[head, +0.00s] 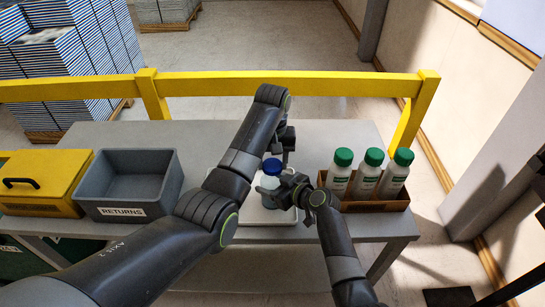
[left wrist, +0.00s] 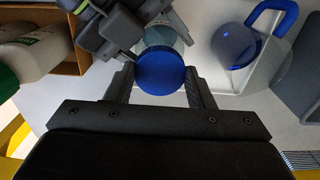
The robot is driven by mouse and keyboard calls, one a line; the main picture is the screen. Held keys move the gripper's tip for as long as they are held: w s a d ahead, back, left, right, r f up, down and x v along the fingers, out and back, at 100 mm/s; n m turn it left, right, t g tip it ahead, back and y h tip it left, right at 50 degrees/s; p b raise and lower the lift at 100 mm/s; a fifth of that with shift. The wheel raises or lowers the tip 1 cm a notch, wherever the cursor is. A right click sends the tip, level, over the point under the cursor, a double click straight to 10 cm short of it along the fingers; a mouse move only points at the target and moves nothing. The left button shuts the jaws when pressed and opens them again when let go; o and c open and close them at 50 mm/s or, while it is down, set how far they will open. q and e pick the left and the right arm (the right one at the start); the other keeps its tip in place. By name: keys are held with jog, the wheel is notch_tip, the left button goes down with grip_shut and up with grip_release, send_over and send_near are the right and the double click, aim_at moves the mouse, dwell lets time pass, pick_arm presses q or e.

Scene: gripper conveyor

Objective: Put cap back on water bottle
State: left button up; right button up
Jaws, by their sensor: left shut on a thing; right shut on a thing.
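A clear bluish water bottle (head: 269,184) stands upright over the white tray (head: 255,217). My right gripper (head: 274,193) is shut around the bottle's body; it shows at the upper left in the left wrist view (left wrist: 128,42). A round blue cap (head: 272,167) is at the bottle's mouth. In the left wrist view the cap (left wrist: 160,71) sits between the two fingers of my left gripper (left wrist: 160,86), which is shut on it, with the bottle (left wrist: 166,38) right behind it. I cannot tell whether the cap is fully seated. My left arm hides part of the tray.
A brown box (head: 375,204) with three green-capped white bottles stands close on the right. A grey returns bin (head: 127,197) and a yellow box (head: 42,182) are on the left. A yellow rail (head: 330,86) runs behind the grey table (head: 215,141). A blue-handled item (left wrist: 240,45) shows in the left wrist view.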

pick_arm(q)
jog(key=shift+f, duration=0.75)
dwell(0.4)
jog(key=o, duration=0.7)
jog(key=shift+c, duration=0.2)
pick_arm(e)
grip_shut()
pick_arm(q)
jog(key=shift+o, duration=1.3)
jog(key=shift+r, duration=2.3)
jog(key=shift+c, duration=0.3)
